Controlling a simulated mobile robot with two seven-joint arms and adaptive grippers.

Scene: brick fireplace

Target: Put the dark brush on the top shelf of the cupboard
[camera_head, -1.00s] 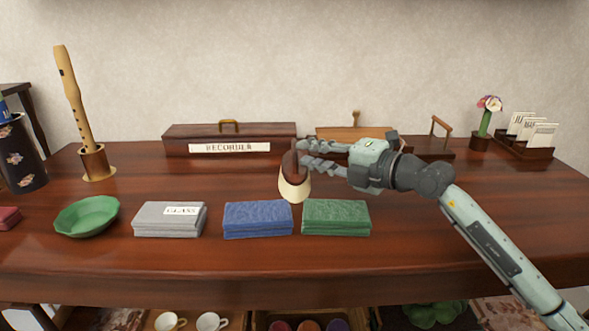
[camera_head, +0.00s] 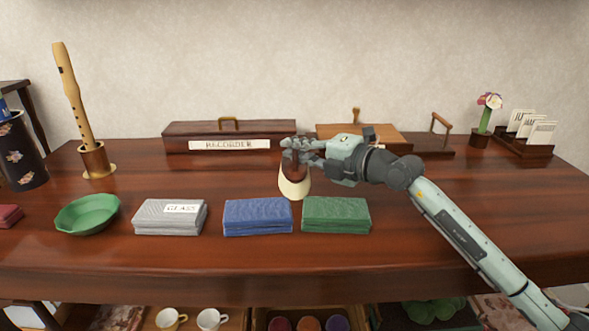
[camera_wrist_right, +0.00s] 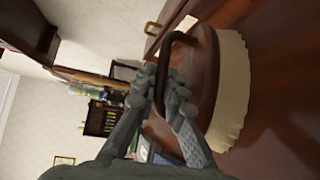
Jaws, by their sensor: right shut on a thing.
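A dark brown brush with cream bristles (camera_head: 294,184) stands near the middle of the table, behind the blue and green cloths. My right gripper (camera_head: 294,150) is at its top and hides much of its dark wood. In the right wrist view, the brush (camera_wrist_right: 232,90) has a looped dark handle, and the fingers of my right gripper (camera_wrist_right: 164,85) are shut on that handle. I cannot tell whether the bristles touch the table. My left gripper is not in view. No cupboard can be made out for certain.
A long recorder box (camera_head: 230,135) and a wooden board (camera_head: 358,132) lie behind the brush. A grey cloth (camera_head: 170,218), blue cloth (camera_head: 257,217) and green cloth (camera_head: 336,215) lie in front. A green bowl (camera_head: 87,213) and recorder (camera_head: 75,100) are at left.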

